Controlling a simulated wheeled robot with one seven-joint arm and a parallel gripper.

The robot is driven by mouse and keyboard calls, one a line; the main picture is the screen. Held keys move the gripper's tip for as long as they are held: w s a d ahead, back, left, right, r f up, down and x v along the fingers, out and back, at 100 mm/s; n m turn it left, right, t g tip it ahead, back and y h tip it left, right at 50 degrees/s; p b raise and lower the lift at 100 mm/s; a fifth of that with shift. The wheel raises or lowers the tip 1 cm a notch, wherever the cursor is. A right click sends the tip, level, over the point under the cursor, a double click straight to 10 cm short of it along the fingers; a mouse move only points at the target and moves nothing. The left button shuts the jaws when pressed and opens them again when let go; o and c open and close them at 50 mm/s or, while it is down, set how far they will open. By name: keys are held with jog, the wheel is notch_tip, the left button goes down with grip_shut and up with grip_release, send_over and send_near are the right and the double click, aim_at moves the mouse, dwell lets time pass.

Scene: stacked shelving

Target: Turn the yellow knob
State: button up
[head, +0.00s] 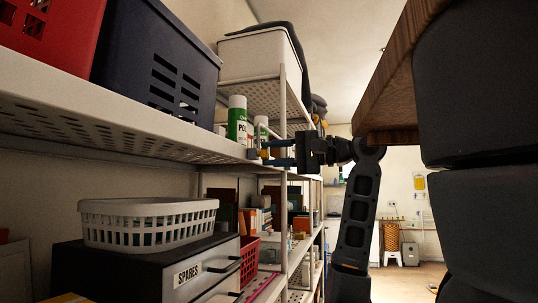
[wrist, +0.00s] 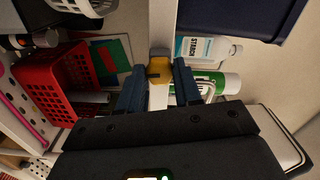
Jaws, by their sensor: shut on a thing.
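The yellow knob (wrist: 159,68) sits on the front of a pale shelf upright or edge in the wrist view, with a grey piece behind it. In the head view the knob (head: 264,153) is a small yellow spot at the shelf's front edge, partly hidden by my fingers. My gripper (wrist: 160,75) has one dark blue finger on each side of the knob and is shut on it. In the head view my gripper (head: 268,152) reaches in from the right, its fingers one above the other. How far the knob is turned cannot be told.
A green and white can (head: 237,120) stands on the shelf by my gripper; a white starch bottle (wrist: 205,50) is near too. A dark blue crate (head: 160,60) is left. Below are a red basket (wrist: 50,85) and a white basket (head: 150,222). A wooden panel (head: 395,85) hangs upper right.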

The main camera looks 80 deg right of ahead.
jog(key=shift+m, duration=0.9)
jog(key=o, duration=0.5)
jog(key=shift+d, duration=0.1)
jog(key=s, duration=0.5)
jog(key=shift+a, duration=0.35)
